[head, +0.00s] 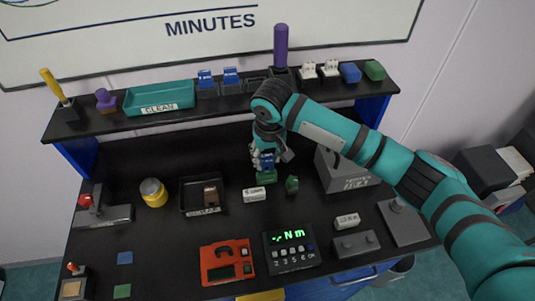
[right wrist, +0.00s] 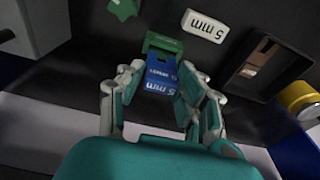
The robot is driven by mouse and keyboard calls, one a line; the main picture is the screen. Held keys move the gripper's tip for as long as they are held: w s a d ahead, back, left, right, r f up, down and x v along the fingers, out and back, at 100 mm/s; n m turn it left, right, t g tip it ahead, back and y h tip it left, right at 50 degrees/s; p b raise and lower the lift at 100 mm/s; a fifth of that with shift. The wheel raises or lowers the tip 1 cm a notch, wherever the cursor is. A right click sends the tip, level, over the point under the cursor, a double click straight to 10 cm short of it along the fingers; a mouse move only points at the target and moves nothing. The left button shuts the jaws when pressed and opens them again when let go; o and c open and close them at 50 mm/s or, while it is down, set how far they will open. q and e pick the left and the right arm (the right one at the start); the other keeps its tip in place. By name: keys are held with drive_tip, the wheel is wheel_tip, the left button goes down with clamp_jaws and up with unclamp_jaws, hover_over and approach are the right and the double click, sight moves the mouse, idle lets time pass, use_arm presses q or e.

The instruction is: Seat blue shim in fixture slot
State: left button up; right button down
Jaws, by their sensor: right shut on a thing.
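My right gripper (head: 267,157) reaches over the back middle of the bench and is shut on the blue shim (head: 267,162). In the right wrist view the blue shim (right wrist: 160,75), with white "5 mm" lettering, sits between the two fingers (right wrist: 160,84). A green block (head: 266,178), which looks like the fixture, is directly below the shim; it also shows in the right wrist view (right wrist: 162,43), right at the shim's far end. I cannot tell whether the shim is in a slot or only above or touching the block. My left gripper is not in view.
A white "5 mm" label (head: 254,194) and a green knob-like piece (head: 292,184) lie just in front. A black tray (head: 188,208) stands left, a grey block (head: 340,172) right. The shelf (head: 220,103) runs behind. A torque display (head: 290,249) is nearer the front.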

sight(268, 163)
drive_tip(key=shift+f+b, duration=0.45)
drive_tip(key=shift+f, duration=1.6)
drive_tip(key=c, duration=0.8)
unclamp_jaws()
wheel_tip(268, 163, up, 12)
drive_tip(key=s, duration=0.1)
drive_tip(key=shift+s+d, duration=0.25)
drive_tip(key=shift+s, duration=0.15)
drive_tip(key=shift+f, duration=0.15)
